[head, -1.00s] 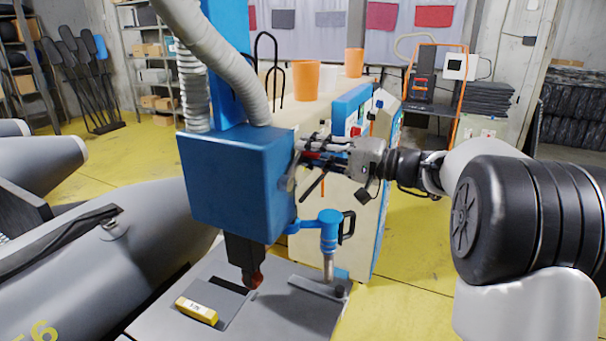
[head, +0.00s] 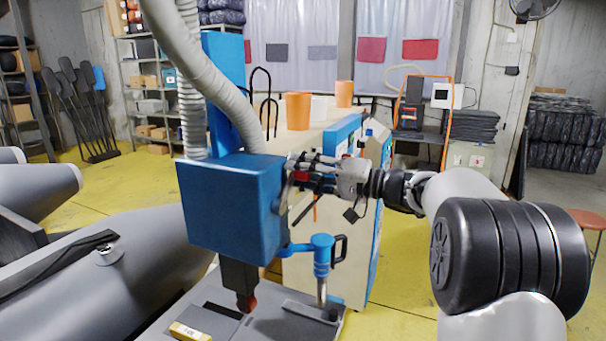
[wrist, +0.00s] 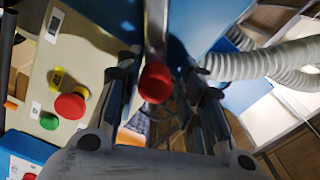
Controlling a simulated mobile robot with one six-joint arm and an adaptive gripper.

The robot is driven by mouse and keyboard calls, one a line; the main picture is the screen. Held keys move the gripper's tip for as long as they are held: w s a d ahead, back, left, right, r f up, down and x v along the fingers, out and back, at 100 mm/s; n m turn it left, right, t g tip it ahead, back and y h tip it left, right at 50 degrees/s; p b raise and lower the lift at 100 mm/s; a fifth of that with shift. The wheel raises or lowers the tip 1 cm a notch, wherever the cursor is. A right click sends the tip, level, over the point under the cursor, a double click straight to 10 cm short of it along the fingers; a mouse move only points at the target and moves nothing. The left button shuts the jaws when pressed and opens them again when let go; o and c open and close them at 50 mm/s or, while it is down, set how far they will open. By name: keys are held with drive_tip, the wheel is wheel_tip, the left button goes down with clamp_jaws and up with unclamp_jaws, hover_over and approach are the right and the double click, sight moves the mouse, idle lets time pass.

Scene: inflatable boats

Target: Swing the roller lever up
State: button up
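The roller lever is a metal bar (wrist: 155,28) with a red knob (wrist: 154,82) at its end in the wrist view. In the head view its grey arm (head: 283,200) is on the right side of the blue machine head (head: 232,208); its upper part is partly hidden by my gripper. My gripper (head: 308,172) reaches in from the right, close beside the machine head. In the wrist view my gripper (wrist: 162,88) has its fingers apart, one on each side of the red knob. Gaps show between knob and fingers, so it looks unheld.
Red and green buttons (wrist: 70,106) sit on a panel left in the wrist view. A ribbed grey hose (head: 205,70) rises from the machine head. A blue bracket with a handle (head: 322,250) stands below my gripper. A yellow block (head: 188,331) lies on the grey bed.

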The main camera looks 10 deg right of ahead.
drive_tip(key=shift+o, duration=0.6)
drive_tip(key=shift+f, duration=0.15)
drive_tip(key=shift+d, duration=0.1)
drive_tip(key=shift+s+d, duration=0.2)
drive_tip(key=shift+d, duration=0.05)
drive_tip(key=v, duration=1.1)
drive_tip(key=shift+s, duration=0.1)
